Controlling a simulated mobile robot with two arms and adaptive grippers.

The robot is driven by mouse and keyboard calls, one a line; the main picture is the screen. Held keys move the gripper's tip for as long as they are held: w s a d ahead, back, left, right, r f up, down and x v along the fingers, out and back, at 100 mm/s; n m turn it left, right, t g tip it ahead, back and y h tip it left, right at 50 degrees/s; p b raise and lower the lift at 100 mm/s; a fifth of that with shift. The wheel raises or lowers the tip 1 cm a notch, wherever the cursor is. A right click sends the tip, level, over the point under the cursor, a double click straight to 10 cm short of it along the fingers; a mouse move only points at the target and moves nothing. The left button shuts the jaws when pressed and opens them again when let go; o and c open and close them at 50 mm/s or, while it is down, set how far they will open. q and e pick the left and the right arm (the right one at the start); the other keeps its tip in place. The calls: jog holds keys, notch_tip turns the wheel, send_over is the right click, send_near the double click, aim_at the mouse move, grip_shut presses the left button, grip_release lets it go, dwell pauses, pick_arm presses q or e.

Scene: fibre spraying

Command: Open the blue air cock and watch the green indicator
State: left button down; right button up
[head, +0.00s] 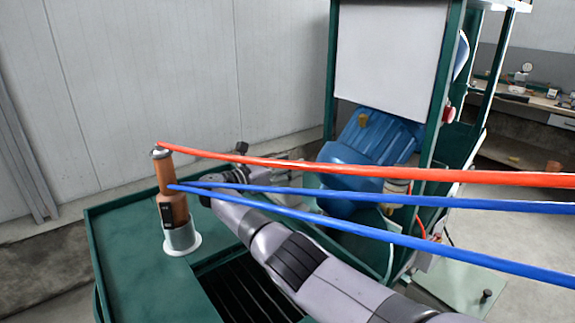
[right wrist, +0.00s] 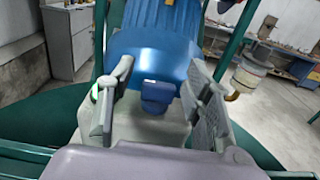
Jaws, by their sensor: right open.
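In the right wrist view my right gripper (right wrist: 158,76) is open, with one finger on each side of a small blue block (right wrist: 157,92), which may be the blue air cock. The block stands in front of a large blue ribbed body (right wrist: 160,50); I cannot tell whether the fingers touch it. A small green spot (right wrist: 95,93) with a reddish edge shows by the left finger; it may be the green indicator. In the head view my right arm reaches towards the blue machine (head: 370,140), its gripper partly hidden behind hoses. My left gripper is out of view.
A red hose (head: 400,172) and two blue hoses (head: 420,200) run from an orange-brown spray tool (head: 172,195) in a pale holder across my right arm. A green frame (head: 443,90) with a white panel (head: 390,45) stands over the blue machine. A workbench (head: 530,97) is behind.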

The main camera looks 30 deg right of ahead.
notch_tip(320, 180, up, 10)
dwell(0.4)
jog(key=shift+f, duration=0.1)
dwell(0.4)
